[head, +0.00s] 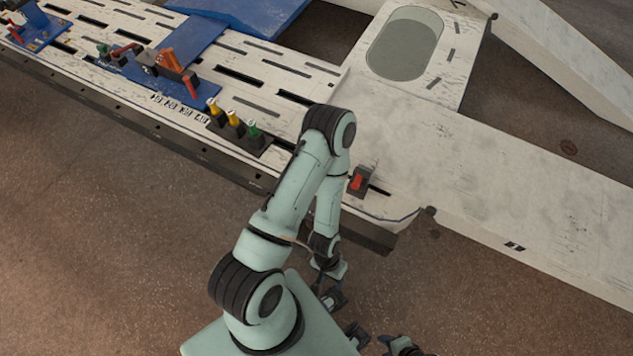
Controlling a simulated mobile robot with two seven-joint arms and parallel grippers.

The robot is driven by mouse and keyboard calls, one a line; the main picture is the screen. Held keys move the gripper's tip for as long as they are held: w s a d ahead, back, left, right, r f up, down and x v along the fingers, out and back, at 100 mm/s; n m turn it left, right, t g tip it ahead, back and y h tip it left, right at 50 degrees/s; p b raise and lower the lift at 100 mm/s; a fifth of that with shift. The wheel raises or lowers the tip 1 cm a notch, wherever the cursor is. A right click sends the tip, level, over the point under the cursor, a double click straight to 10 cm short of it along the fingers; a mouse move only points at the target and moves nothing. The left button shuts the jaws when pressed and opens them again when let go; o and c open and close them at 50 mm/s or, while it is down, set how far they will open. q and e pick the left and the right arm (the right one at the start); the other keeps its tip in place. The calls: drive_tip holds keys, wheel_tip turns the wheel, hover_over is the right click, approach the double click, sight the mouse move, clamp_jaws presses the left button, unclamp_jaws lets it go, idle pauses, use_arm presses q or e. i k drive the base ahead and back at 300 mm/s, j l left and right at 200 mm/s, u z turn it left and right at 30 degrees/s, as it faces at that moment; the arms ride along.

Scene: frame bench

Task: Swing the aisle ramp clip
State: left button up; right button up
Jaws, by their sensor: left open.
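A small red clip (357,182) sits on a dark block over a slot near the end of the white slotted bench, close to the white ramp; I take it as the aisle ramp clip. My left arm rises just left of it and bends back down. My left gripper (331,292) hangs below the bench's front edge, over the brown floor, open and apart from the clip. Nothing shows between its fingers. Dark and pale green parts (402,346) at the bottom edge may belong to my right gripper; its jaws cannot be made out.
The white slotted bench (270,75) holds yellow and green knobs (234,119), an orange-and-red clamp (176,66) and blue plates (190,38). A wide white ramp (530,185) runs off right. A panel with an oval window (405,45) lies behind. Brown floor is open at lower left.

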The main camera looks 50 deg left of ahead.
sight(355, 185)
drive_tip(key=k+j+u, duration=0.1)
drive_tip(key=j+u, duration=0.5)
drive_tip(key=u, duration=0.2)
drive_tip(key=l+u, duration=0.25)
drive_tip(key=u, duration=0.15)
drive_tip(key=l+u, duration=0.2)
drive_tip(key=u, duration=0.15)
drive_tip(key=k+l+u, duration=0.1)
drive_tip(key=u, duration=0.3)
drive_tip(key=l, duration=0.15)
